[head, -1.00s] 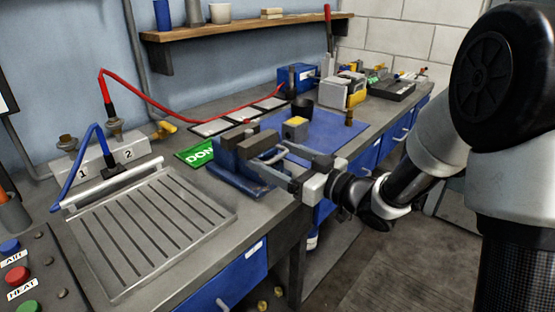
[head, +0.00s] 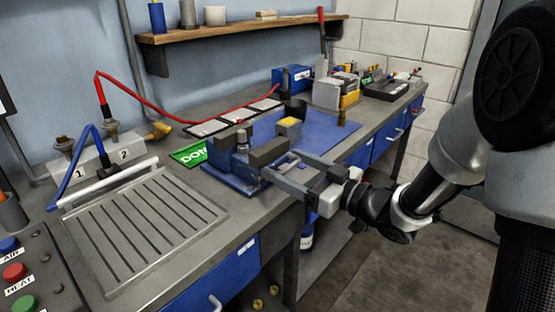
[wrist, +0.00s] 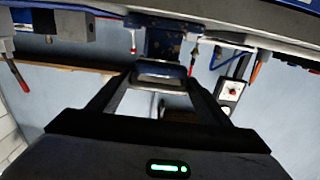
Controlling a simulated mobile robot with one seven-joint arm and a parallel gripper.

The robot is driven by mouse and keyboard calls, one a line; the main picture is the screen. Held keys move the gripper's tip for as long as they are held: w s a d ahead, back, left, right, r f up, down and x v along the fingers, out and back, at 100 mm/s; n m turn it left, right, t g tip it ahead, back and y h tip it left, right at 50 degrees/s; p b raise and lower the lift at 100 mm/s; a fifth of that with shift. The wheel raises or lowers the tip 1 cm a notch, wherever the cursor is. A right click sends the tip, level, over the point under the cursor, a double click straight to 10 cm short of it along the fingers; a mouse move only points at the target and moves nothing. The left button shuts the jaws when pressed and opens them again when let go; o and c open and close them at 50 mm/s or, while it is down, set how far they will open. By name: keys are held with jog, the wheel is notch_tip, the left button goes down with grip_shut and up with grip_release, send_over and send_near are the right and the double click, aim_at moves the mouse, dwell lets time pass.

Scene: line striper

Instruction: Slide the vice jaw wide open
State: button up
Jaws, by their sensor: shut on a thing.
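The blue vice (head: 228,182) sits on the bench near its front edge in the head view. Its left jaw (head: 220,143) and right sliding jaw (head: 268,152) stand apart. The jaw's full travel cannot be judged.
A grooved metal tray (head: 145,230) lies left of the vice, and a green DONE label (head: 188,153) behind it. Red and blue hoses (head: 150,112) run behind.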

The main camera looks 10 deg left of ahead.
jog(key=shift+d+f, duration=0.15)
jog(key=shift+d, duration=0.15)
jog(key=o, duration=1.2)
jog(key=shift+d, duration=0.1)
jog(key=shift+s, duration=0.1)
